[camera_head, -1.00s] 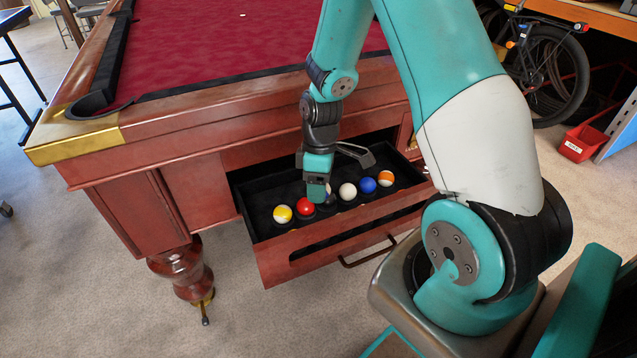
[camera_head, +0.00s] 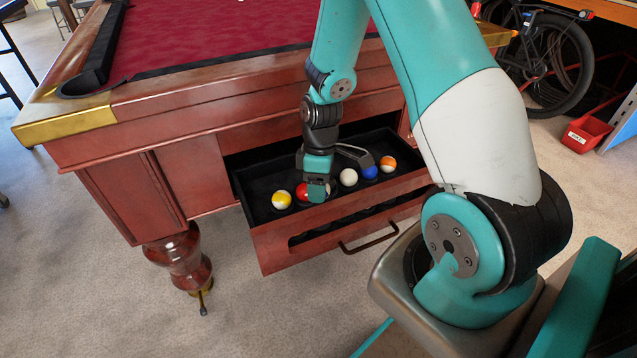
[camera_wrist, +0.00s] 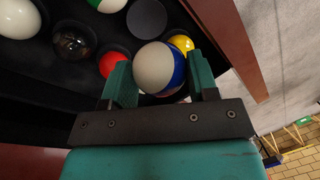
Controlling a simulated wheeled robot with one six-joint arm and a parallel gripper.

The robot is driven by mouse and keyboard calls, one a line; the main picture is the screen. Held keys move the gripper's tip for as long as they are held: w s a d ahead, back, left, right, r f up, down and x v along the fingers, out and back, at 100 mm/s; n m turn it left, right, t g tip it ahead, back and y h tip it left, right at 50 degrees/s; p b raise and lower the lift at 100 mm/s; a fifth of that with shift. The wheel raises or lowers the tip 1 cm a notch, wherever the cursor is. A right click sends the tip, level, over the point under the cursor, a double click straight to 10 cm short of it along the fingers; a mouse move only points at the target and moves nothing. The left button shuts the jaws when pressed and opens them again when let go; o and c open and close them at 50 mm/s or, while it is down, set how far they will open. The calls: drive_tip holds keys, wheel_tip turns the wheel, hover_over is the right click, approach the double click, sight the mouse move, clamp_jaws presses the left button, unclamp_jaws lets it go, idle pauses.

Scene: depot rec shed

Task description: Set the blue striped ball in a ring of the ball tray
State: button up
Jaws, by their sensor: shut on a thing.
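My gripper (camera_wrist: 162,85) is shut on the blue striped ball (camera_wrist: 157,68), white with a blue band, in the wrist view. In the head view the gripper (camera_head: 318,190) is low over the ball tray (camera_head: 262,170), in the open drawer, and mostly hides the held ball. In the wrist view an empty dark ring (camera_wrist: 147,18) lies just beyond the held ball. A red ball (camera_wrist: 108,63) is left of the held ball and a yellow one (camera_wrist: 182,43) right of it. The space directly under the held ball is hidden.
A black ball (camera_wrist: 73,40), a white ball (camera_wrist: 18,17) and a green striped ball (camera_wrist: 107,3) also sit in the tray. The head view shows blue (camera_head: 370,172) and orange striped (camera_head: 388,163) balls. The drawer front (camera_head: 300,240) stands close before the gripper.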

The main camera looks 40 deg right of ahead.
drive_tip(key=shift+f+b, duration=1.1)
drive_tip(key=shift+f, duration=0.8)
drive_tip(key=shift+f+b, duration=0.8)
drive_tip(key=shift+f, duration=0.5)
drive_tip(key=o, duration=1.1)
